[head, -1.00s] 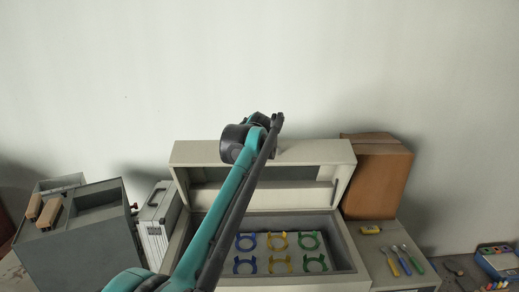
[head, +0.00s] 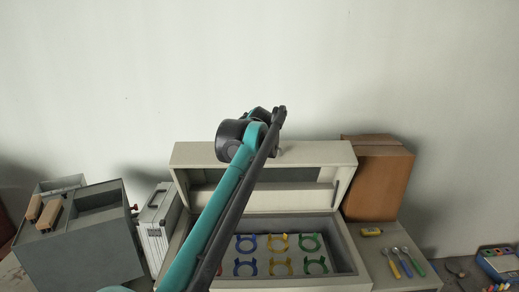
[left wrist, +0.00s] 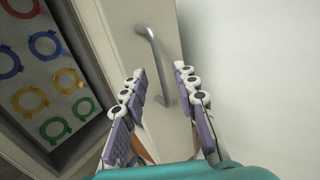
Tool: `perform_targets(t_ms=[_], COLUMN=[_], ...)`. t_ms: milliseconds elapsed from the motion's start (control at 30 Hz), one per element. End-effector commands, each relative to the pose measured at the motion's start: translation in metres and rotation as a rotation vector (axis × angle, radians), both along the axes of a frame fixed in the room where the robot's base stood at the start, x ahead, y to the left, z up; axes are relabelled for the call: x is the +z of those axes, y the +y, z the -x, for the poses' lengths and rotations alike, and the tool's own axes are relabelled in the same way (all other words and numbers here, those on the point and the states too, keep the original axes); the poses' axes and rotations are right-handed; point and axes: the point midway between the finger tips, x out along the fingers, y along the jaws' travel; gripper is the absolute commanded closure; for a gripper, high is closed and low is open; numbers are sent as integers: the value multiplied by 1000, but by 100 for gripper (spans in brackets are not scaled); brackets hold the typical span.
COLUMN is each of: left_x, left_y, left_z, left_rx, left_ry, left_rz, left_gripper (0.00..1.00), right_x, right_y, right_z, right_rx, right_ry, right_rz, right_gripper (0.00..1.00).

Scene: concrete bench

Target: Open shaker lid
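The shaker is a pale box whose lid (head: 310,152) stands raised at the back, above the open tray well. Inside, the tray (head: 328,240) carries blue, yellow, green and red ring clamps. In the left wrist view, the lid's grey bar handle (left wrist: 153,60) lies between the fingers of my left gripper (left wrist: 160,73). The fingers are spread, with visible gaps to the handle; contact is not clear. In the head view my left arm crosses in front of the box and hides its left part; the gripper itself is hidden. My right gripper is in neither view.
A brown carton (head: 377,180) stands right of the shaker, with a yellow item (head: 371,231) and several coloured-handled tools (head: 408,263) before it. A silver case (head: 156,225) and grey bin (head: 80,245) stand left. A pale wall rises behind.

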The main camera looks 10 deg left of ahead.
Motion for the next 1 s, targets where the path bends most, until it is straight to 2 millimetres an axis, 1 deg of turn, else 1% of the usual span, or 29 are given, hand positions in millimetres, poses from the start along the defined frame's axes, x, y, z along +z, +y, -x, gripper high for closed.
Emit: perform_targets(t_ms=[33, 200, 333, 500, 767, 833, 867, 933, 967, 1000], left_x=[7, 26, 36, 40, 40, 38, 36, 25, 18, 7], left_y=[-2, -7, -10, -11, -10, -8, -6, 1, 5, 12], left_z=[10, 38, 51, 58, 58, 62, 66, 80, 90, 105], left_rx=[-1, -1, -1, 0, 1, 11, 21, 62, 87, 129], left_ry=[0, 0, 1, 1, 1, 3, 5, 12, 17, 25], left_rz=[0, 1, -1, -1, 0, 14, 28, 83, 117, 172], left_gripper=[71, 71, 71, 71, 71, 71, 71, 71, 71, 71], right_x=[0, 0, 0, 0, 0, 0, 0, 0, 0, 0], right_y=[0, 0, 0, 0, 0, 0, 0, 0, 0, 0], right_z=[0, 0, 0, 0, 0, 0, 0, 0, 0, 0], right_rx=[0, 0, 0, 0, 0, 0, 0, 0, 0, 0], right_ry=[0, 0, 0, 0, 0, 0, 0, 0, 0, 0], right_rz=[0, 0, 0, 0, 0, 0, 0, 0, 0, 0], right_gripper=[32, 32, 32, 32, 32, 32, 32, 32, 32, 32])
